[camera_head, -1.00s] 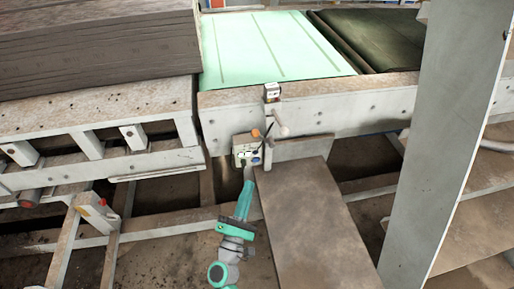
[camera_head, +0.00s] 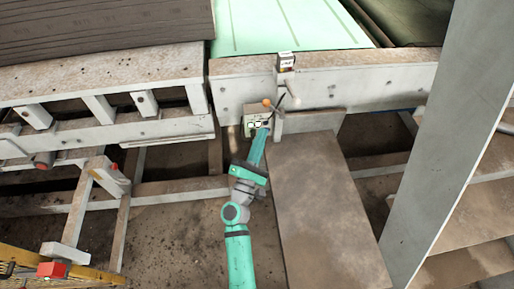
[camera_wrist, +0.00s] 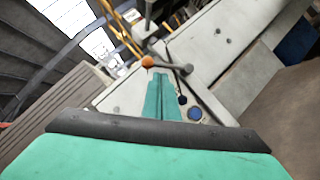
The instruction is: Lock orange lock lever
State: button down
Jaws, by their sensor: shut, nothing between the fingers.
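The orange-ended lock lever (camera_head: 266,102) sits on top of a small pale control box (camera_head: 249,126) fixed to the front of the white frame. In the wrist view the orange ball (camera_wrist: 147,61) is at the left end of a short grey rod (camera_wrist: 168,66). My gripper (camera_head: 264,132) is at the front right of the box, below the lever. In the wrist view my gripper (camera_wrist: 161,78) has its teal fingers together and empty, with the tips just below the rod. I cannot tell whether they touch it.
A white post with a pale handle (camera_head: 293,97) stands right of the box. A wide brown board (camera_head: 325,210) slopes down at the right. A large grey column (camera_head: 440,140) is further right. A yellow rail with a red box (camera_head: 52,270) is at lower left.

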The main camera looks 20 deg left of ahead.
aim_at(274, 108)
jog(key=x, duration=0.7)
jog(key=shift+w, duration=0.15)
